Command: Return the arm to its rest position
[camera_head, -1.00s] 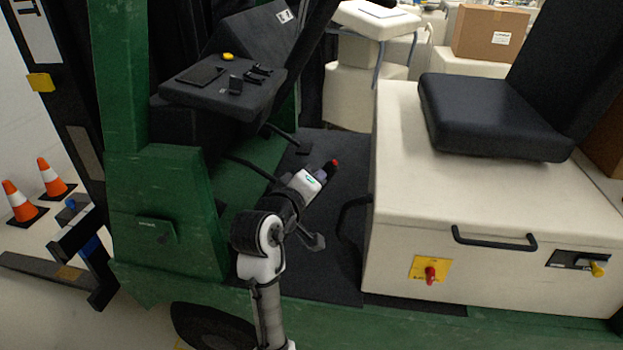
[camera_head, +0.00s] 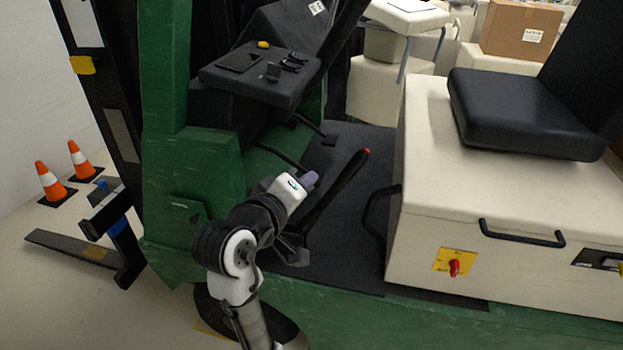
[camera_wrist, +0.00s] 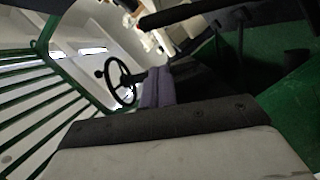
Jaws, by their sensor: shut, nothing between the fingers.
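My arm, white and dark grey, rises from the bottom of the head view beside the green vehicle. My gripper (camera_head: 311,180) is at its upper end, above the dark floor mat (camera_head: 345,240) of the vehicle. Its purple fingers also show in the wrist view (camera_wrist: 157,86), close together with nothing between them. A black lever with a red tip (camera_head: 350,170) stands just right of the gripper; whether they touch cannot be told.
A cream box (camera_head: 480,225) with a black seat (camera_head: 520,110) is to the right. The green frame (camera_head: 205,180) and dark console (camera_head: 262,80) are to the left. Orange cones (camera_head: 50,182) stand far left. The wrist view shows a steering wheel (camera_wrist: 120,82) and green rails (camera_wrist: 50,105).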

